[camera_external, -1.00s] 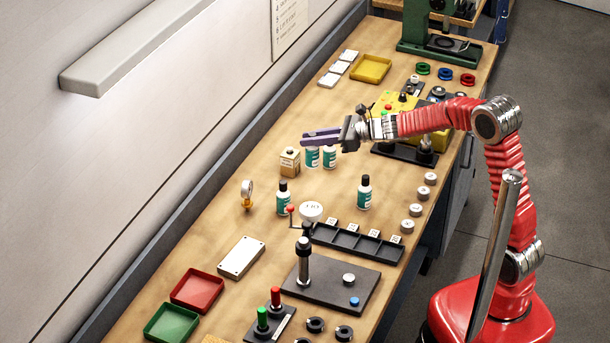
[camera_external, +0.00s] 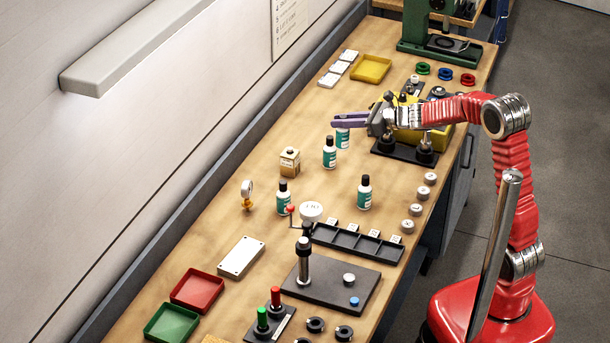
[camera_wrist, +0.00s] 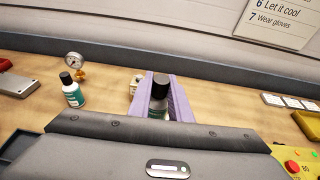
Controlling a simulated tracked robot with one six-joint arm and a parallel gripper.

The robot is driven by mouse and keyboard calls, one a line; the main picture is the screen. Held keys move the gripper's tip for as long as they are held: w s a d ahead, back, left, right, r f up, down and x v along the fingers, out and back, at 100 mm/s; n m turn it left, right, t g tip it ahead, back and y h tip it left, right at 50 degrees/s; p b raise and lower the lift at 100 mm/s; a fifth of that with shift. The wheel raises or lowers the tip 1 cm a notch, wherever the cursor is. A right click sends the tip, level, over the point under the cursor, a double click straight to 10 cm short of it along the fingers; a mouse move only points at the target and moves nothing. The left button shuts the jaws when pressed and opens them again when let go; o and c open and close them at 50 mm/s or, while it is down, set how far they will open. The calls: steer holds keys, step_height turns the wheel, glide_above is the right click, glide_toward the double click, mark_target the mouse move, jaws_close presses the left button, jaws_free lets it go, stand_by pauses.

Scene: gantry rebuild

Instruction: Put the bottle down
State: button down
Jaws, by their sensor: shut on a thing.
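My gripper (camera_external: 345,120) has purple fingers shut on a white bottle with a teal label (camera_external: 342,138), which hangs upright below them in the outside view. In the wrist view the black cap of this bottle (camera_wrist: 161,86) stands between the fingers (camera_wrist: 160,100). The fingers hide its upper part in the outside view. I cannot tell whether its base touches the bench. Three similar bottles stand upright on the bench: one close to the held one (camera_external: 329,153), one farther left (camera_external: 283,197) and one nearer the front edge (camera_external: 364,193).
A yellow-labelled box (camera_external: 290,161) and a gauge (camera_external: 246,194) stand toward the wall. A yellow machine on a black base (camera_external: 405,152) is close by on the right. A yellow tray (camera_external: 371,68) and white tiles (camera_external: 335,76) lie farther back. Bare bench lies between them.

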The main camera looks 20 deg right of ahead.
steer(key=s+d, duration=0.3)
steer(key=d, duration=1)
steer(key=s+n+g+y, duration=0.3)
steer(key=s+n+g, duration=0.1)
steer(key=s, duration=0.5)
steer(key=shift+s+f+n+g, duration=0.2)
steer(key=shift+s+n+g, duration=0.1)
steer(key=shift+g, duration=0.2)
steer(key=shift+a, duration=0.1)
step_height(320, 180, down, 6)
steer(key=shift+f, duration=0.15)
steer(key=shift+f, duration=1.85)
